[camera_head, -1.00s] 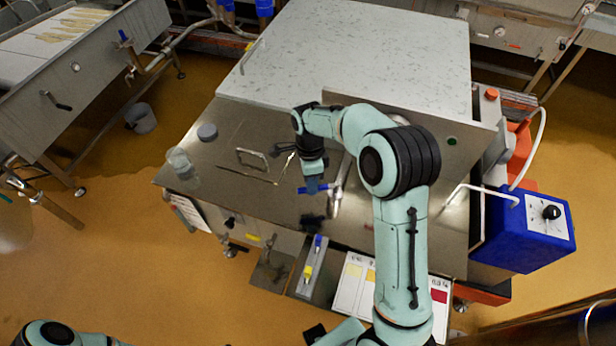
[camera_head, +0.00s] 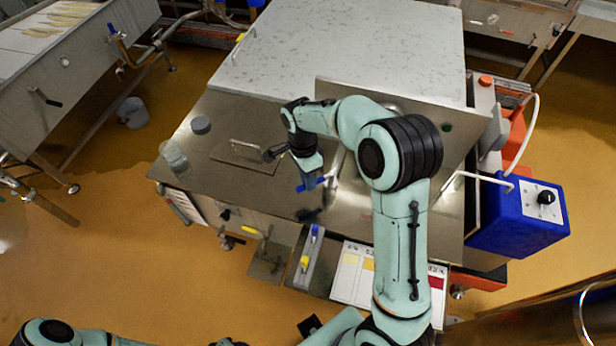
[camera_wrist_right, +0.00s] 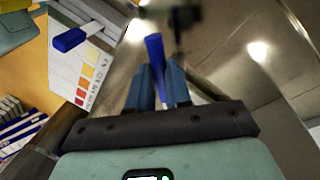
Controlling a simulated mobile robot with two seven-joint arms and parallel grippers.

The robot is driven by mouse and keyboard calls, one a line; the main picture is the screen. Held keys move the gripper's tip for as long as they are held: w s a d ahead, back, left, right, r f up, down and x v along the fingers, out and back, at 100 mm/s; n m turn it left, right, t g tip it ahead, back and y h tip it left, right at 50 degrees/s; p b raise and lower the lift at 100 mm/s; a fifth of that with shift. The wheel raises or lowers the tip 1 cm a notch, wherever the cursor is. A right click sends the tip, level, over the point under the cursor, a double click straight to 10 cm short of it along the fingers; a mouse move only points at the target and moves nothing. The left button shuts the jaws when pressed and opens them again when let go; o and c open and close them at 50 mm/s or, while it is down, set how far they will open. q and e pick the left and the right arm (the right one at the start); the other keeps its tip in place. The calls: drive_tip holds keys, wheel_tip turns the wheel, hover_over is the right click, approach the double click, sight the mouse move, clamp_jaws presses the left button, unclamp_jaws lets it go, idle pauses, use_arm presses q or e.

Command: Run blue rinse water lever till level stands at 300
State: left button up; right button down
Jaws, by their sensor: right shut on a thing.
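My right gripper (camera_head: 312,178) is over the steel top, shut on the blue lever (camera_head: 302,187). In the right wrist view the blue lever (camera_wrist_right: 154,48) stands up between the two blue fingers of the right gripper (camera_wrist_right: 157,84). The fingers partly hide it. I cannot make out a level mark or reading at 300 in either view. My left arm shows only in part at the bottom left, and its gripper is outside the picture.
A blue box with a black knob (camera_head: 545,197) is at the right. A colour chart (camera_head: 352,272) and a yellow handle (camera_head: 252,231) are along the front.

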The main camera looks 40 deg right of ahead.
drive_tip(key=c, duration=1.1)
unclamp_jaws()
drive_tip(key=shift+o, duration=0.2)
use_arm(q)
drive_tip(key=w+r+p, duration=0.2)
drive_tip(key=shift+r, duration=0.35)
use_arm(e)
wheel_tip(320, 180, up, 13)
drive_tip(key=w, duration=0.2)
drive_tip(key=shift+w+d, duration=0.2)
drive_tip(key=shift+w, duration=0.1)
drive_tip(key=shift+r, duration=0.1)
